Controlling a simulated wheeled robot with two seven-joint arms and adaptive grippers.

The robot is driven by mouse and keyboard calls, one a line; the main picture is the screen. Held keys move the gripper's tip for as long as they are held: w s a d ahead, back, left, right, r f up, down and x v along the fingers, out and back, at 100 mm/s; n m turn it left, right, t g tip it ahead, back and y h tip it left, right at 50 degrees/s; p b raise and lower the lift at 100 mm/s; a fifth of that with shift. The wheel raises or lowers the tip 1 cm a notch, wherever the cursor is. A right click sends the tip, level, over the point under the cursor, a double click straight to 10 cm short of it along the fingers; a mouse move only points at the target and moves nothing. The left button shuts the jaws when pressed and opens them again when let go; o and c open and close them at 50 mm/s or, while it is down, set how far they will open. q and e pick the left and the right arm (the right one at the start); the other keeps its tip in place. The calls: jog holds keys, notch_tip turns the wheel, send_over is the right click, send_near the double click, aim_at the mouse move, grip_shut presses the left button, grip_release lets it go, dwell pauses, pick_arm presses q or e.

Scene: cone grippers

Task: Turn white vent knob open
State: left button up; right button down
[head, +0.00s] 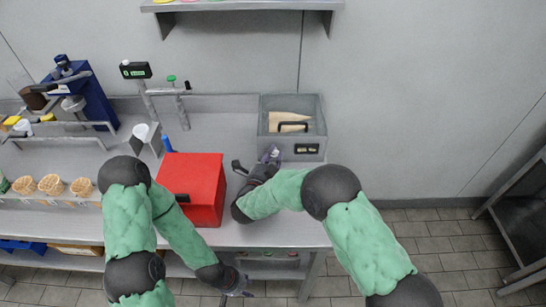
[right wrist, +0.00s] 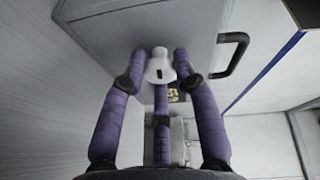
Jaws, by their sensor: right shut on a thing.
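The white vent knob (right wrist: 159,71), with a dark slot mark, sits on the grey face of a box in the right wrist view. My right gripper (right wrist: 160,62) has its purple fingers around it, two at the sides and one below, shut on it. In the head view my right gripper (head: 271,155) is at the lower left of the grey box (head: 292,137), and hides the knob there. My left gripper (head: 237,286) is low, in front of the counter, away from the box. It is too small to tell if it is open.
A red box (head: 193,186) stands on the counter left of my right gripper. The grey box has a dark handle (right wrist: 236,48) beside the knob. Waffle cones (head: 50,185), a blue machine (head: 88,98) and metal posts stand at left. A shelf (head: 243,5) hangs above.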

jog(key=shift+f+n, duration=0.15)
jog(key=shift+n, duration=0.45)
jog(key=c, duration=1)
grip_release()
jog(key=shift+o, duration=0.2)
jog(key=shift+t, duration=0.3)
notch_tip(320, 180, up, 10)
jog(key=shift+r, duration=0.1)
